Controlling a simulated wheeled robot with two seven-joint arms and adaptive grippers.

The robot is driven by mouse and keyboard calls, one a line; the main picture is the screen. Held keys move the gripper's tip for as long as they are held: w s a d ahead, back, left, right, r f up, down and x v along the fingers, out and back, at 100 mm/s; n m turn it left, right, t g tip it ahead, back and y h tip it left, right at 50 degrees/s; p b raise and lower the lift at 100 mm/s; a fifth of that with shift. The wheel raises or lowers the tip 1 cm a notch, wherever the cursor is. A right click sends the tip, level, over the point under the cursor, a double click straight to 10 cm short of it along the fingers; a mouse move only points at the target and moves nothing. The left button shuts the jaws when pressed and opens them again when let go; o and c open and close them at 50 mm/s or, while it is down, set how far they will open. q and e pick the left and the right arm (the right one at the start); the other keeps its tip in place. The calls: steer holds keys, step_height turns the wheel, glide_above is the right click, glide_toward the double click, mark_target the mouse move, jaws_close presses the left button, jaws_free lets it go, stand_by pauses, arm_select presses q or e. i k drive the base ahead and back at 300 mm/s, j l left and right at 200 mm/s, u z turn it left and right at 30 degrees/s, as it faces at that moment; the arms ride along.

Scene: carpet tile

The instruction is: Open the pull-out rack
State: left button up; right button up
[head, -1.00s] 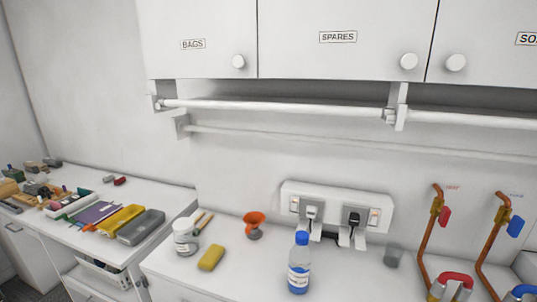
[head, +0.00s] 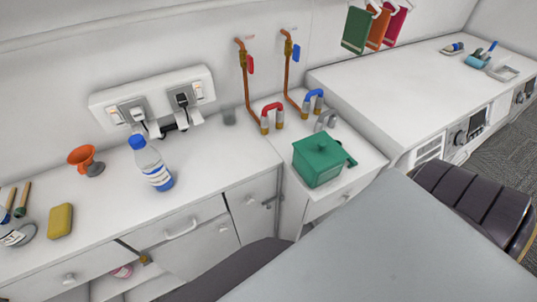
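No thing in view is clearly identifiable as the pull-out rack. Under the left counter (head: 215,160) are a drawer with a bar handle (head: 181,229), a drawer with a round knob (head: 69,279), and a narrow front (head: 250,203) with a knob and a latch near its right edge. These fronts look shut. An open space below the counter shows a pink-labelled item (head: 122,271). Neither of my grippers is in view.
A grey tabletop (head: 350,245) and dark padded seats (head: 475,200) fill the lower right. Copper pipes (head: 245,75) run down the wall.

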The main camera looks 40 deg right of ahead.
mark_target(253, 223)
steer(key=z, duration=0.95)
